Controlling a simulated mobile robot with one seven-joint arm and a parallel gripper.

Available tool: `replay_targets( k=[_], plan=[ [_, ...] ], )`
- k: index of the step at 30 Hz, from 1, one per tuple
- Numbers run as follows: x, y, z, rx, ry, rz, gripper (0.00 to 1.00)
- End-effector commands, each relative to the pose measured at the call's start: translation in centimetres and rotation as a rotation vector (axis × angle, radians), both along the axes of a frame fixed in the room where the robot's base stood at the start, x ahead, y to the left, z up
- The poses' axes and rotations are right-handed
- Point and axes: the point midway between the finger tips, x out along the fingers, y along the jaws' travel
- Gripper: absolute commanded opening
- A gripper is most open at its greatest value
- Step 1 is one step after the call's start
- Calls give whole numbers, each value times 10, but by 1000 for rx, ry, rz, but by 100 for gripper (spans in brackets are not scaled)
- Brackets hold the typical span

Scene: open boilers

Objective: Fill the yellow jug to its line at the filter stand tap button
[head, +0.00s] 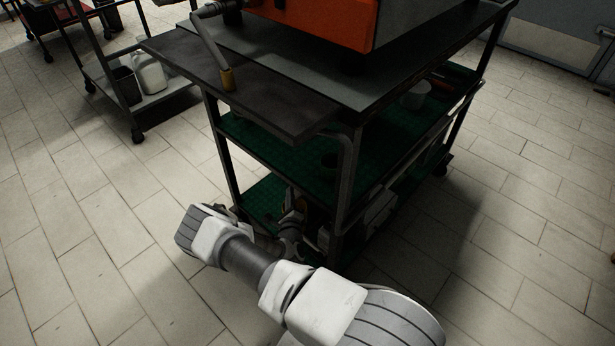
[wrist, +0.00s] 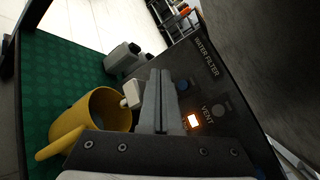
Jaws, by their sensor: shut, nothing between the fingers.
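The yellow jug (wrist: 86,112) stands upright on a green mat in the wrist view, handle toward the lower left. A pale tap spout (wrist: 131,94) is at its right rim. The inside shows only partly; I cannot make out a water level or the line. The dark filter stand panel (wrist: 240,140) reads "WATER FILTER" and "VENT". My gripper (wrist: 160,80) is shut and empty, in front of the panel between jug and buttons. I cannot tell whether it touches a button.
Grey fittings (wrist: 122,57) stand beyond the jug. In the head view my arm reaches low beside a dark cart with green shelves (head: 258,137) and an orange machine (head: 325,18) on top. Another cart (head: 160,98) stands at the upper left. The tiled floor around is clear.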

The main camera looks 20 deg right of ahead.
Motion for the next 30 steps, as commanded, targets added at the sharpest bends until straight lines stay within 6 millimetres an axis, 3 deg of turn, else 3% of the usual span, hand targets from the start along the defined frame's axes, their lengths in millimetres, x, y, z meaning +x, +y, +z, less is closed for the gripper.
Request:
replay_targets(
  k=[6,12,30],
  plan=[
    [12,-30,-1,-1,-1,-1,0],
    [19,-46,0,-1,0,0,0],
    [21,-51,0,0,0,0,0]
  ],
)
